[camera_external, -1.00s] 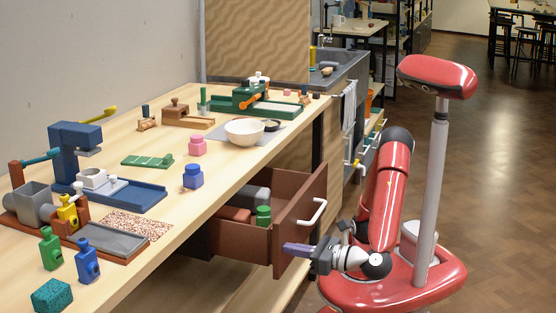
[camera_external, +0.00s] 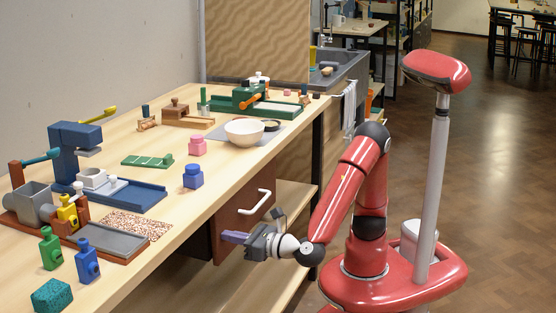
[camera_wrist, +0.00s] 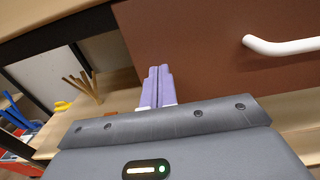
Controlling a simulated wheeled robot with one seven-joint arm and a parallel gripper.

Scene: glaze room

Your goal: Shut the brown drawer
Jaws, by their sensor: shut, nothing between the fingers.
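The brown drawer (camera_external: 236,227) sits under the worktop with its front close beneath the table edge; its inside is hidden. Its white handle (camera_external: 256,203) is on the front and also shows at the upper right of the wrist view (camera_wrist: 283,46). My gripper (camera_external: 236,237) is shut and empty, its purple fingers at the left, lower part of the drawer front. In the wrist view the drawer front (camera_wrist: 210,50) fills the upper right and the fingertips (camera_wrist: 158,72) lie over its lower left edge. I cannot tell whether they touch it.
The wooden worktop (camera_external: 225,175) above carries a white bowl (camera_external: 244,131), a blue jar (camera_external: 193,176) and a pink jar (camera_external: 197,146). A lower shelf (camera_external: 290,205) runs under it. The floor to the right is open.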

